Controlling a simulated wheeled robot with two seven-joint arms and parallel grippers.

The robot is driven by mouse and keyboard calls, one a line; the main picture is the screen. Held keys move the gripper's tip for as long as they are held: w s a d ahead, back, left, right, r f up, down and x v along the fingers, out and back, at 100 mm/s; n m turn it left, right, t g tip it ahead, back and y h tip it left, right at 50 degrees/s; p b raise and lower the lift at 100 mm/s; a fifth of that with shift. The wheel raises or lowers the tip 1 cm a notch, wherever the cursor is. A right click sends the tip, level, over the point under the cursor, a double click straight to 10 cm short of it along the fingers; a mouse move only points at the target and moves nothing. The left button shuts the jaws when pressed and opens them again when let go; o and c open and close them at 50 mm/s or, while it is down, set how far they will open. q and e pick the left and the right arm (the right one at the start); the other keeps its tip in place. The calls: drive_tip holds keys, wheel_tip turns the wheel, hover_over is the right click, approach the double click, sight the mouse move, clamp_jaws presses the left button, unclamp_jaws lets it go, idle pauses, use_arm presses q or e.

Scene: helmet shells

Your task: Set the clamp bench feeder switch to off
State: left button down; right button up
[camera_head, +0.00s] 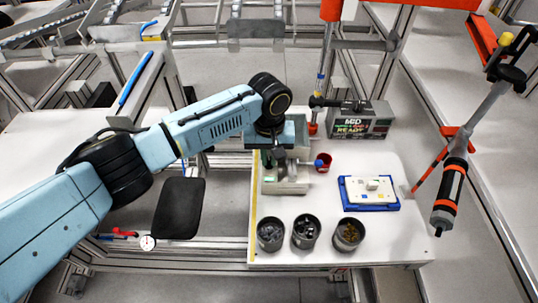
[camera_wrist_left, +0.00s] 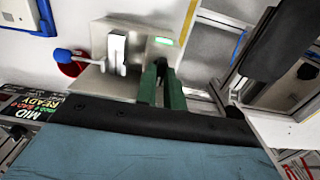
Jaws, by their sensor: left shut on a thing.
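The clamp bench feeder is a pale grey metal unit (camera_head: 287,186) on the white bench, below my left gripper (camera_head: 272,160). In the left wrist view its grey plate (camera_wrist_left: 117,87) carries a bright upright metal block (camera_wrist_left: 117,50) and a small lit green indicator (camera_wrist_left: 164,41). The green fingers of my left gripper (camera_wrist_left: 161,66) come together at the plate, just below the indicator. They are shut on a small part there, which looks like the feeder switch; the fingers hide most of it. My right gripper is not in view.
A blue tray (camera_head: 371,206), several dark cups of small parts (camera_head: 305,231) and a READY display box (camera_head: 351,120) share the bench. A driver tool (camera_head: 450,197) hangs at the right.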

use_arm(q)
drive_tip(key=m+p, duration=0.3)
drive_tip(key=shift+r, duration=0.15)
drive_tip(key=m+p, duration=0.2)
drive_tip(key=m, duration=0.2)
drive_tip(key=shift+m, duration=0.4)
drive_tip(key=m+p, duration=0.1)
drive_tip(key=m, duration=0.3)
drive_tip(key=shift+m, duration=0.3)
drive_tip(key=m+p, duration=0.1)
drive_tip(key=m, duration=0.4)
drive_tip(key=shift+m, duration=0.4)
drive_tip(key=c, duration=1.5)
unclamp_jaws()
